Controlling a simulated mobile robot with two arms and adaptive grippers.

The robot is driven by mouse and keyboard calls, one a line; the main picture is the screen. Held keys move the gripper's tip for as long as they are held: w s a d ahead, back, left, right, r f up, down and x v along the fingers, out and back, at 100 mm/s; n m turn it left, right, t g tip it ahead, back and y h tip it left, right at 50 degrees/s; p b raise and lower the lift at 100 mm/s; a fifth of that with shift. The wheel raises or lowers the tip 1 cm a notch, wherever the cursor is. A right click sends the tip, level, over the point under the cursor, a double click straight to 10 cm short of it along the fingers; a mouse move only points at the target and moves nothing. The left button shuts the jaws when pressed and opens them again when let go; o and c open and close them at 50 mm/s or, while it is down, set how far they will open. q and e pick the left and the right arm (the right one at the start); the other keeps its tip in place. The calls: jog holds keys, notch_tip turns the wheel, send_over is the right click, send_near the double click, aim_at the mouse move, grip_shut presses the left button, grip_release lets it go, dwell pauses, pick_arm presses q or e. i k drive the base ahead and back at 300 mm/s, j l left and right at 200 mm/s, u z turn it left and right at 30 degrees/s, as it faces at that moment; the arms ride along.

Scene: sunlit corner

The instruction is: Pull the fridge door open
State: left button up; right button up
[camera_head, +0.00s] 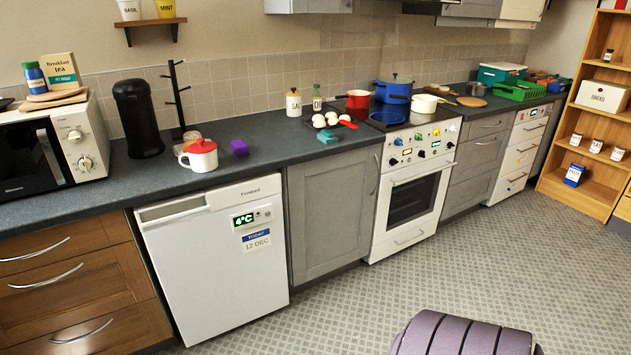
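The fridge (215,265) is a low white unit under the dark worktop, left of the middle in the head view. Its door looks shut, flush with the cabinets beside it. A recessed grey strip (172,209) runs along the upper left of its front. A 4°C display (243,219) and a date label reading 12 DEC (257,241) are at its upper right. Neither of my grippers is in view.
Wooden drawers (70,290) stand left of the fridge, a grey cabinet (330,212) and a white oven (412,190) right of it. The floor (340,310) ahead is clear; a purple ribbed thing (465,338) shows at the bottom edge.

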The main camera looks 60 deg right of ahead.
aim_at(220, 268)
jog(key=z, duration=1.4)
jog(key=i+j, duration=0.15)
jog(key=i, duration=0.35)
